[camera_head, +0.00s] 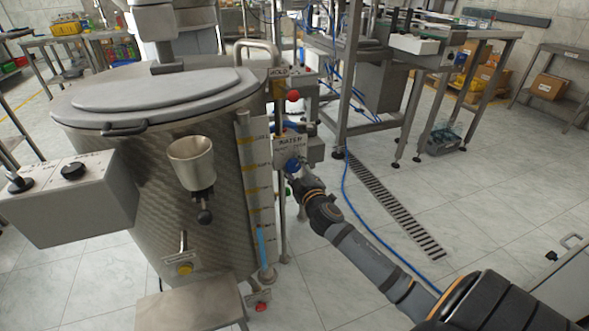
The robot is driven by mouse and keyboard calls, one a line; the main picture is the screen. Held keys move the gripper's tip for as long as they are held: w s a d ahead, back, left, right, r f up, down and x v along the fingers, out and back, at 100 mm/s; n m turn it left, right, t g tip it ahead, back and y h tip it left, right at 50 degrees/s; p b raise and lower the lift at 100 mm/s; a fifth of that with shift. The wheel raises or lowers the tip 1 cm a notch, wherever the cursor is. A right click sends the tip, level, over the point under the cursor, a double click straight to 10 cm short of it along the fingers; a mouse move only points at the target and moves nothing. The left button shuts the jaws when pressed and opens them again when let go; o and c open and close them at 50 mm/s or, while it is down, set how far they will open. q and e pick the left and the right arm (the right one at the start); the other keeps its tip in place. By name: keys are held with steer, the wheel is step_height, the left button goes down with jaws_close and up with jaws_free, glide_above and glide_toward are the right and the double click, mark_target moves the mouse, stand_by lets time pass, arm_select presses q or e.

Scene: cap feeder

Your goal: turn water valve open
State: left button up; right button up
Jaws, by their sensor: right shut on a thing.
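My right arm reaches in from the lower right. How far the handle is turned cannot be told. My left gripper is not in view.
The metal tank (160,190) with a grey lid fills the left. A control box (70,200) with black knobs stands at the left front. A red knob (293,95) sits above the valve. A blue hose (347,190) runs along the floor. Open tiled floor lies right.

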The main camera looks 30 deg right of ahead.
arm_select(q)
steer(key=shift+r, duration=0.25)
arm_select(e)
steer(key=shift+f, duration=0.1)
steer(key=o, duration=1.2)
steer(key=shift+c, duration=0.2)
steer(key=v, duration=1.2)
